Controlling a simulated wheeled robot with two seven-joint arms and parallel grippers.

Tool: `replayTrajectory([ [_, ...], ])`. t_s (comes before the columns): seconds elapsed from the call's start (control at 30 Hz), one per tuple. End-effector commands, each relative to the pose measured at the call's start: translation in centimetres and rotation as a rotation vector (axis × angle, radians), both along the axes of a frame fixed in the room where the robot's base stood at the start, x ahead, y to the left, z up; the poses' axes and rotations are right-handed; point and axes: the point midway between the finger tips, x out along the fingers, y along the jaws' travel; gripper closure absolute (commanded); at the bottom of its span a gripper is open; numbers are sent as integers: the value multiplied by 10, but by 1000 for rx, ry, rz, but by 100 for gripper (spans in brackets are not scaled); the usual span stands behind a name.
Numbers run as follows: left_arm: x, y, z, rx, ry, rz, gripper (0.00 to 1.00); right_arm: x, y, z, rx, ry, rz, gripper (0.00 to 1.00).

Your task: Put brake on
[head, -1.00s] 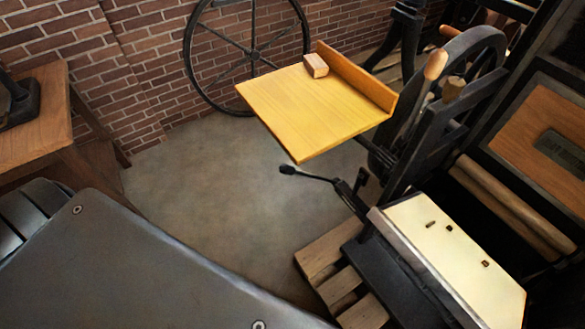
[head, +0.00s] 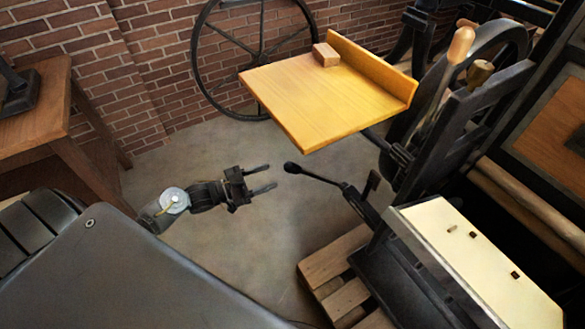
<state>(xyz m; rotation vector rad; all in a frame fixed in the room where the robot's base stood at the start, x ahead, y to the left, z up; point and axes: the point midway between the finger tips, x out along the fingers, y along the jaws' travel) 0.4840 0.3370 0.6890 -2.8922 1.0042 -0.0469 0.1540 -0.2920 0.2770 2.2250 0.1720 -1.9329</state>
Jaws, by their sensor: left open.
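A black lever (head: 325,181) with a rounded knob at its left end sticks out to the left from the press (head: 430,150), below the yellow wooden board. It is the likely brake lever, but no label shows. My left gripper (head: 268,178) comes in from the left, its two dark fingers apart and pointing right toward the knob. It is empty and appears a short way left of the knob, not touching it. My right gripper is not in view.
The yellow board (head: 330,95) with a small wooden block (head: 326,54) overhangs the lever. A wooden pallet (head: 335,262) and a cream-topped bed (head: 470,250) stand at lower right. A wooden table (head: 35,110) is at left. Bare floor (head: 235,240) lies between.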

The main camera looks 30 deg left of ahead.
Motion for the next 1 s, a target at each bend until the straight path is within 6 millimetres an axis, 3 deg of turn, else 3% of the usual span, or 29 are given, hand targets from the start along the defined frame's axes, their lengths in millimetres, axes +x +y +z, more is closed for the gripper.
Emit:
replayTrajectory([
  [0.5,68,-54,0,-1,0,2,47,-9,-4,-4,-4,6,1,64],
  [0.93,76,-61,-1,1,1,1,47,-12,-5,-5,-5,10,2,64],
  [1.0,76,-60,-1,1,1,1,53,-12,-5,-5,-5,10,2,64],
])
